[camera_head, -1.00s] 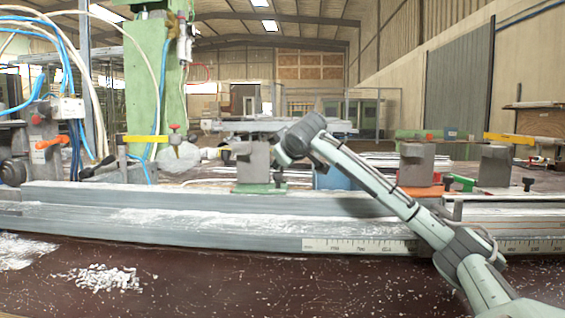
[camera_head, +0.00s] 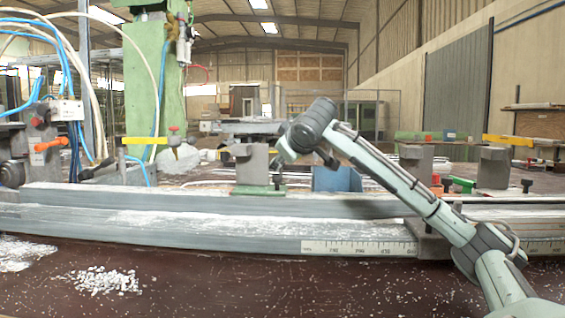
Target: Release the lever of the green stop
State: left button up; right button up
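The green stop is a grey block (camera_head: 252,163) on a green base (camera_head: 250,190), on the long grey profile rail in the middle of the view. A dark knob or lever part (camera_head: 278,181) shows at its right side; whether it is clamped or released is unclear. My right arm comes in from the lower right. Its end, with my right gripper (camera_head: 284,157), is just right of the block and above the dark knob. The fingers are not clearly distinguishable, and contact with the stop cannot be made out. My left gripper is not in view.
Another grey block (camera_head: 416,160) and a further one (camera_head: 494,165) stand to the right, with a green handle (camera_head: 459,184) between them. A green column (camera_head: 155,80) with hoses rises at left. White chips (camera_head: 103,282) lie on the dark red front surface, otherwise largely clear.

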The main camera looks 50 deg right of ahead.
jog(key=v, duration=0.5)
jog(key=shift+s+a+r, duration=0.1)
jog(key=shift+s+a, duration=0.05)
jog(key=shift+s, duration=0.1)
dwell(0.3)
